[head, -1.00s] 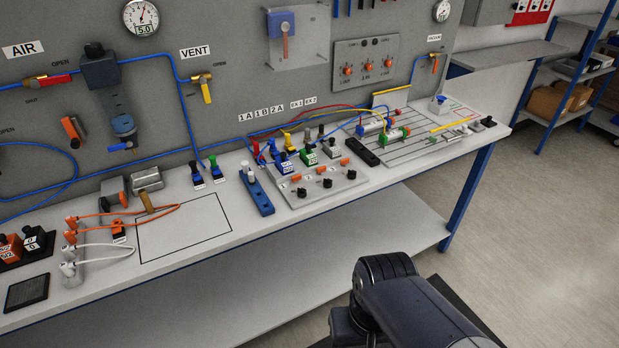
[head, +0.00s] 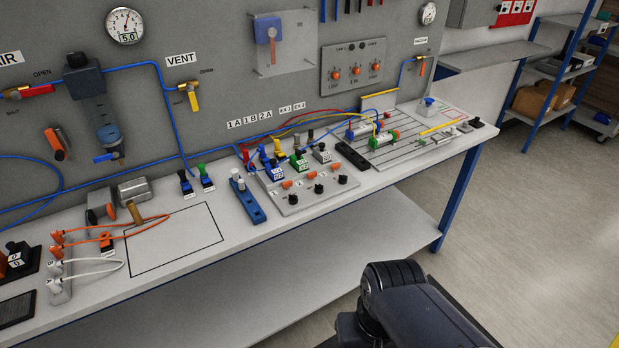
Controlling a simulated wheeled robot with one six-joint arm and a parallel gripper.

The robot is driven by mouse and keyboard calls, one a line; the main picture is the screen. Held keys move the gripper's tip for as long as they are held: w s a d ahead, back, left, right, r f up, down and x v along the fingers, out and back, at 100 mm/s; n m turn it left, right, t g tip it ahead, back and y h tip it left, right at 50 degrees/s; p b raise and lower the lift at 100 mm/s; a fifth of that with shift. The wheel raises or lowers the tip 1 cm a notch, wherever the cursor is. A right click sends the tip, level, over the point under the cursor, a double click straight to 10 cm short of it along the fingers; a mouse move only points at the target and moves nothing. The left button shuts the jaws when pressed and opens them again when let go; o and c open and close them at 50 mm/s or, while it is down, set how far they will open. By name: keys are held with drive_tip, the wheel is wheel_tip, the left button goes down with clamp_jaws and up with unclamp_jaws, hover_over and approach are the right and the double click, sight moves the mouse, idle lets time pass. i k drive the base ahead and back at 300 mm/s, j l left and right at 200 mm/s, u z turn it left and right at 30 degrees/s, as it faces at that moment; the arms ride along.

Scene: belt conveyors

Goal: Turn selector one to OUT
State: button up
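A grey panel (head: 326,91) with a row of three orange knobs is mounted on the back board, below two dark round parts. Small text under the knobs is too small to read. A grey plate (head: 310,201) on the bench carries three black knobs in a row: left (head: 293,199), middle (head: 319,188) and right (head: 342,179). Orange parts sit behind them. I cannot tell for sure which knob is selector one, nor how any is set. My gripper is out of view. Only a dark link of my arm shows at the bottom right, in front of the bench.
Behind the black knobs stand blue (head: 278,172), green (head: 299,165) and white-labelled valve blocks with hoses. A blue bar (head: 248,203) lies left of the plate. A black-outlined area (head: 175,240) on the bench is mostly clear. Open floor (head: 510,210) lies right of the bench.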

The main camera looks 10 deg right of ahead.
sight(293, 199)
drive_tip(key=i+j, duration=0.9)
